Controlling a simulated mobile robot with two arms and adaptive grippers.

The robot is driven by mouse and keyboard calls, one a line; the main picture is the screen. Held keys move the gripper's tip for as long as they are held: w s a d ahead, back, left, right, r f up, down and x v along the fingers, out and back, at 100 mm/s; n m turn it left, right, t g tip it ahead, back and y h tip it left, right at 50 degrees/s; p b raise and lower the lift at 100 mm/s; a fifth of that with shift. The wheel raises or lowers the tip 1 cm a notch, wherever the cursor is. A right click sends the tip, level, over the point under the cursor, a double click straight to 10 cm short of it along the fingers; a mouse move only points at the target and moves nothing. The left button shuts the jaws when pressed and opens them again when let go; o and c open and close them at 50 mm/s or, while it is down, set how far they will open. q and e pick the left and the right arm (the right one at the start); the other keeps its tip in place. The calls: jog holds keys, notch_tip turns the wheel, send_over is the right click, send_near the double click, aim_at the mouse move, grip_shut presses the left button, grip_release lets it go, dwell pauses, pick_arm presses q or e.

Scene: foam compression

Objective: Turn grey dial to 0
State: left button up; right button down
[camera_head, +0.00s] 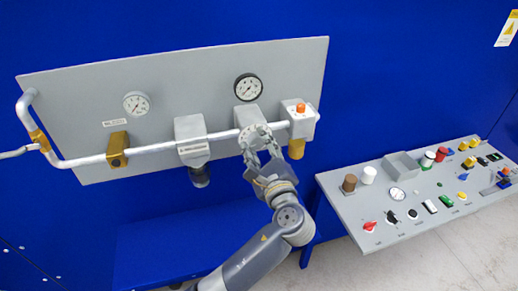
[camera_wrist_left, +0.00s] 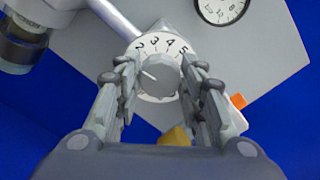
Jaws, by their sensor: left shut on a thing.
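The grey dial (camera_wrist_left: 158,76) sits in the middle of the left wrist view, on a white scale plate (camera_wrist_left: 169,43) with 2, 3, 4 and 5 readable along its top. A white mark on the dial points up-left, a little below the 2. The rest of the scale is hidden by the dial and fingers. My left gripper (camera_head: 256,143) reaches up to the dial's place on the pipe below the right-hand gauge. In the left wrist view its fingers (camera_wrist_left: 163,84) are shut on the dial from both sides. My right gripper is not in view.
A silver pipe (camera_head: 150,149) runs across the grey wall panel (camera_head: 75,100). A black-rimmed gauge (camera_head: 248,87) is above the dial, and a box with an orange button (camera_head: 300,107) is to its right. A console with several knobs and buttons (camera_head: 350,208) stands at right.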

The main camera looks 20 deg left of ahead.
pick_arm(q)
jog(key=n+b, duration=0.2)
jog(key=n, duration=0.2)
jog(key=shift+f, duration=0.2)
jog(key=shift+n+b, duration=1)
jog(key=shift+n, duration=0.3)
jog(key=shift+r, duration=0.1)
jog(key=o, duration=1)
jog(key=shift+o, duration=0.2)
jog(key=shift+a, duration=0.1)
